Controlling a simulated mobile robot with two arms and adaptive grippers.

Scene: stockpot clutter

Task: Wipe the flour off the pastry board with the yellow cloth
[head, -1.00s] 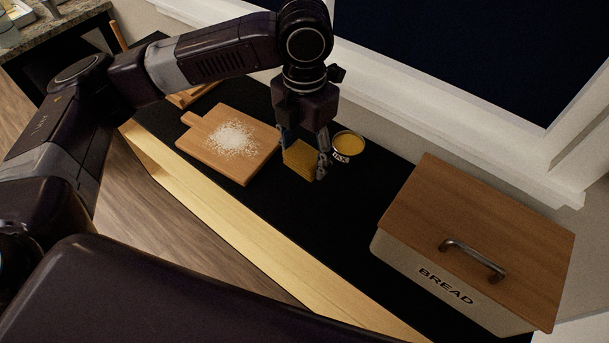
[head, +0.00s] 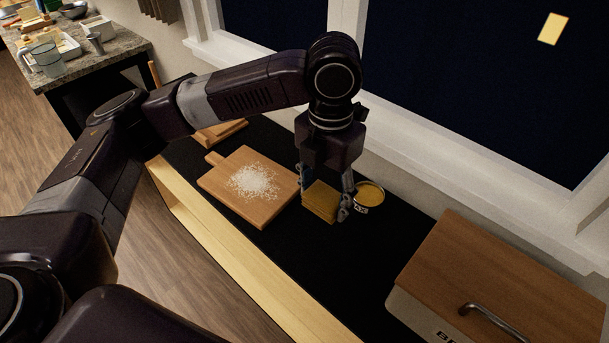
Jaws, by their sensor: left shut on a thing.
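The pastry board (head: 234,208) is a light wooden board with a handle, lying on the black counter. A patch of white flour (head: 254,182) is spread over its middle. The yellow cloth (head: 320,201) is a folded pad just right of the board. My left gripper (head: 328,197) points down and is shut on the cloth, with a finger at each side of it. Whether the cloth touches the counter I cannot tell. My right gripper does not show.
A small round tin with yellow contents (head: 369,194) stands close behind and right of the gripper. A wooden-lidded bread box (head: 500,270) fills the right. Another wooden piece (head: 222,132) lies behind the board. Black counter (head: 310,262) is bare in front of the cloth.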

